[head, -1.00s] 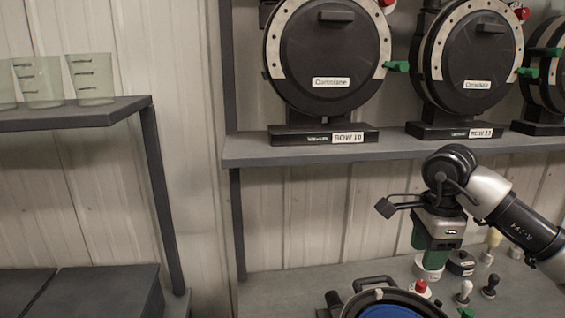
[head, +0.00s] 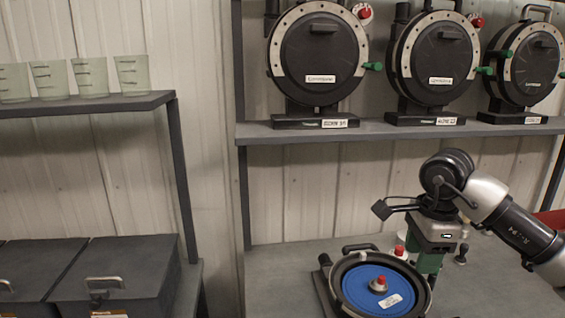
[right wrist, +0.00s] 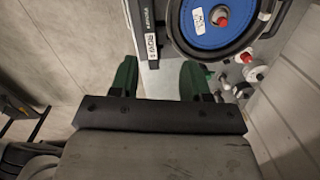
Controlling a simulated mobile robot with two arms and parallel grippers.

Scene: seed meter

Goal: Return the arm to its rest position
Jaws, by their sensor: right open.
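My right arm comes in from the right in the head view. Its right gripper (head: 428,266) points down over the bench, just right of the open seed meter. In the right wrist view its two green fingers (right wrist: 160,80) stand apart with nothing between them. The open seed meter (head: 343,303) lies face up on the bench with a blue disc (head: 365,284) and a red-capped knob (head: 380,284) at its centre. The meter also shows in the right wrist view (right wrist: 257,32), beyond the fingers. My left gripper is not in view.
Several upright black seed meters (head: 320,60) stand on the shelf (head: 400,131) above the bench (head: 480,285). Small knobbed parts (right wrist: 250,74) sit beside the open meter. On the left, several translucent cups (head: 90,76) stand on a shelf (head: 80,108), above dark bins (head: 130,265).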

